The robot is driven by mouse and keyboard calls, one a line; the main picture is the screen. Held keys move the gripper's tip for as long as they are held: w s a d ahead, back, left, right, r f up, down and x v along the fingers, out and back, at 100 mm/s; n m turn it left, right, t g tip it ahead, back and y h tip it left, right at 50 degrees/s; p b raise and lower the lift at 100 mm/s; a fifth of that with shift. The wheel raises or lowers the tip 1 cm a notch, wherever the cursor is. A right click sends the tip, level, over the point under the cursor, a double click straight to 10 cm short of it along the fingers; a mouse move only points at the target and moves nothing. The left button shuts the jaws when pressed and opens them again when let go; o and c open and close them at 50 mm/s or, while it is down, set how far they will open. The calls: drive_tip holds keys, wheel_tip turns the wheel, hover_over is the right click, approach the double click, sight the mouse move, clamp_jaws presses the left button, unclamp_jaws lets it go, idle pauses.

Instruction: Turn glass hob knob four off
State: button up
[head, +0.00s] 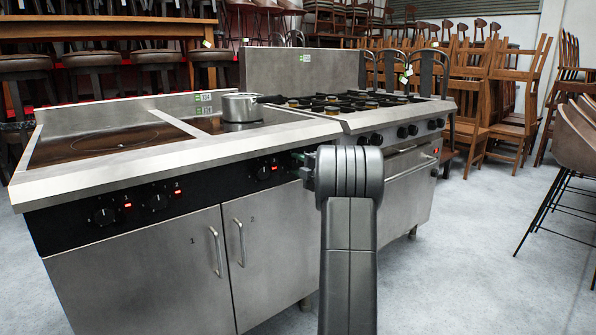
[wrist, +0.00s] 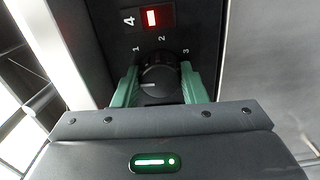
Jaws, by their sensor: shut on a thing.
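In the wrist view, hob knob four (wrist: 160,82) is a round black knob on a black panel, with the label 4 and a lit red display (wrist: 151,17) beside it. Marks 1, 2 and 3 stand around its rim. Its white pointer line lies toward the left of the picture, away from the 2 mark. My gripper (wrist: 157,90) has its green fingers shut on the knob from both sides. In the head view my gripper (head: 308,170) is at the right end of the glass hob's (head: 95,145) control panel, and my arm hides knob four there.
Other hob knobs (head: 104,216) sit along the panel to the left, with red lights lit. A steel pan (head: 241,107) stands on the glass at the back right. A gas range (head: 400,118) adjoins on the right. Floor (head: 480,255) is clear at right, before the stools.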

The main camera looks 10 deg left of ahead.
drive_tip(key=shift+f+n, duration=0.1)
drive_tip(key=shift+n, duration=0.2)
idle(0.4)
drive_tip(key=o, duration=1)
drive_tip(key=shift+c, duration=0.2)
drive_tip(key=p+v, duration=0.2)
drive_tip(key=v, duration=1.2)
drive_tip(key=shift+p, duration=0.35)
drive_tip(key=shift+w+a, duration=0.1)
